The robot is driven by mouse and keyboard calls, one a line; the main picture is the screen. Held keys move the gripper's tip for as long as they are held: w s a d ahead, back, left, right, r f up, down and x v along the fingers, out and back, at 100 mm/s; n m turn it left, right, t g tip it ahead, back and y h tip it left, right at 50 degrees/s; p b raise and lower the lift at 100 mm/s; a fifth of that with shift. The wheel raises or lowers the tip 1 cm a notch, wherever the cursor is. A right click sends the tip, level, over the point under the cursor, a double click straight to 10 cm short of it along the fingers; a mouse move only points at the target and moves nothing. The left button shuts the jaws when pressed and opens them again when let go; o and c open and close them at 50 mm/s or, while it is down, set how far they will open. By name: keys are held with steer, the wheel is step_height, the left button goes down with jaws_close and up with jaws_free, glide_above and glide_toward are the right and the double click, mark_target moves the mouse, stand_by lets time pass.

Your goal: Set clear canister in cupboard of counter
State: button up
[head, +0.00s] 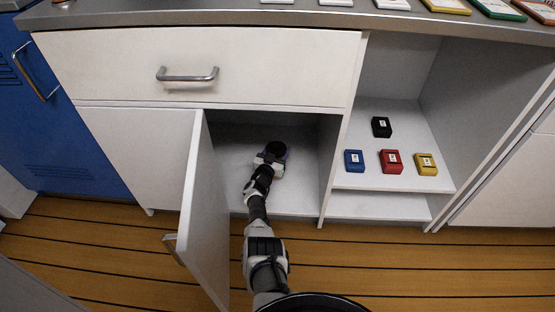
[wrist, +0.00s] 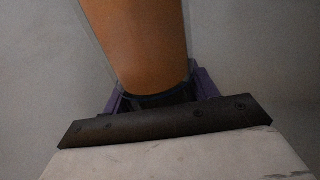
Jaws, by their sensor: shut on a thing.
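The clear canister (head: 276,148) is inside the open cupboard (head: 302,196) of the counter, seen from above as a dark round top. In the wrist view the canister (wrist: 138,40) shows clear walls and orange-brown contents. My gripper (head: 272,160) reaches into the cupboard and is shut on the canister. Its purple fingers (wrist: 204,84) show on either side of the canister's dark end in the wrist view. Whether the canister touches the cupboard floor, I cannot tell.
The cupboard door (head: 200,215) stands open to the left of my arm. A closed drawer (head: 200,65) is above. The open shelf (head: 400,120) at right holds black, blue, red and yellow boxes. Cupboard floor around the canister looks clear.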

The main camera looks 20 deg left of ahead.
steer(key=shift+f+b, duration=0.85)
steer(key=shift+f, duration=0.55)
steer(key=shift+f, duration=0.2)
steer(key=o, duration=1.5)
steer(key=shift+s+a+r+p, duration=0.1)
steer(key=shift+s+p, duration=2.95)
steer(key=shift+s, duration=0.7)
